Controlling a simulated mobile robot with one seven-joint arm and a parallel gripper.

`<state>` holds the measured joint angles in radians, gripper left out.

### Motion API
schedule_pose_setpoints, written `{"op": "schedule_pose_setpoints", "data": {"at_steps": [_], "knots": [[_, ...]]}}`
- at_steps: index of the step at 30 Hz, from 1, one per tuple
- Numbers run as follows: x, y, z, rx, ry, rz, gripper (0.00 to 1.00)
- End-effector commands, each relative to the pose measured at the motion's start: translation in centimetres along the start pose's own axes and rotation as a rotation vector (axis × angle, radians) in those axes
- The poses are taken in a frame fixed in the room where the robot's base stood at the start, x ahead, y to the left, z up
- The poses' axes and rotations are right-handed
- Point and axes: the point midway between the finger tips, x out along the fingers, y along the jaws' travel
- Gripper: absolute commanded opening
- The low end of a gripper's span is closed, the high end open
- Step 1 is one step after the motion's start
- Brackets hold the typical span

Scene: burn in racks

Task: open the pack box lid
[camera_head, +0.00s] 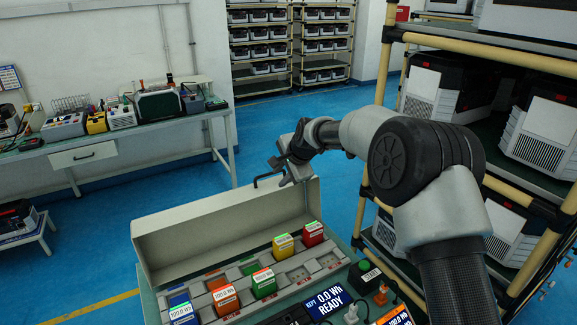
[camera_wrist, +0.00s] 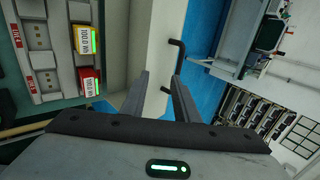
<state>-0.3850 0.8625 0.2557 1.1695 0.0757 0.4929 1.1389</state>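The pack box (camera_head: 345,262) is a long pale box on a bench, with battery packs standing in a row of slots. A long pale panel, seemingly its lid (camera_head: 210,225), stands raised along the back of the row, so the packs are exposed. A black bent handle (camera_head: 264,180) sticks out near the panel's right end. My gripper (camera_head: 290,172) is beside this handle, above the panel's right end. In the wrist view the fingers (camera_wrist: 160,80) are apart. The handle (camera_wrist: 179,57) shows at and just beyond the fingertips; whether they touch it is unclear.
The packs include an orange pack (camera_head: 226,299), a yellow pack (camera_head: 283,246) and a red pack (camera_head: 313,233). A display (camera_head: 328,299) and green button (camera_head: 365,272) are at the box's front right. A rack (camera_head: 480,45) stands close on the right. Blue floor lies behind the box.

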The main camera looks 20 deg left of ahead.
Motion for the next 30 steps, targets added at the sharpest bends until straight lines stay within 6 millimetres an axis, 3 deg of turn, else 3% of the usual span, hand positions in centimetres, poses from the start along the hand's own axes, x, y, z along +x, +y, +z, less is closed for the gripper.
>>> {"op": "schedule_pose_setpoints", "data": {"at_steps": [18, 24, 30], "knots": [[-13.6, -0.1, -0.1, 0.0, 0.002, -0.004, 0.28], [-16.1, 0.0, 0.0, -0.001, 0.001, -0.002, 0.28], [-16.8, 0.0, 0.0, -0.001, 0.0, -0.001, 0.28]]}}
